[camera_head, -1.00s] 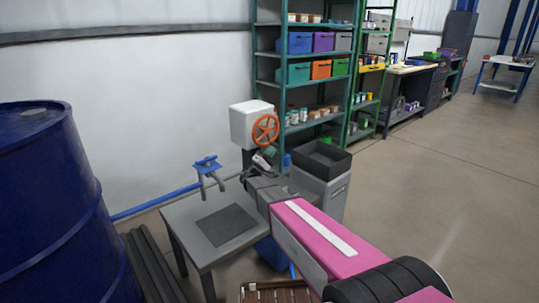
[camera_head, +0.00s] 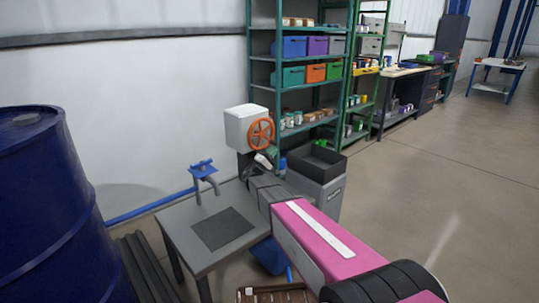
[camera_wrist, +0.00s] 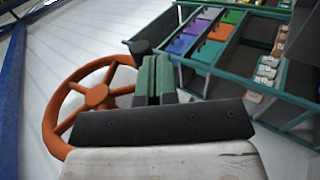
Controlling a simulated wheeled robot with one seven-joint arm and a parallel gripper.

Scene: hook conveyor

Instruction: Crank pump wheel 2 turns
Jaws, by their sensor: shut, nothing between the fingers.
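The orange pump wheel (camera_head: 261,132) is mounted on the front of a white box (camera_head: 243,125) by the wall. In the wrist view the spoked wheel (camera_wrist: 97,96) fills the left side. My gripper (camera_head: 264,160) is just below the wheel in the head view. In the wrist view its green-padded fingers (camera_wrist: 156,78) are together and empty, close to the wheel's right side. Whether they touch the rim or the knob cannot be told. The wheel's lower right part is hidden behind my gripper.
A grey table (camera_head: 180,230) with a dark mat stands below the wheel, with a blue fixture (camera_head: 203,170) on it. A dark-topped grey bin (camera_head: 318,180) is at the right. Shelves (camera_head: 283,100) stand behind. A blue drum (camera_head: 45,210) is at the left. Floor at right is clear.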

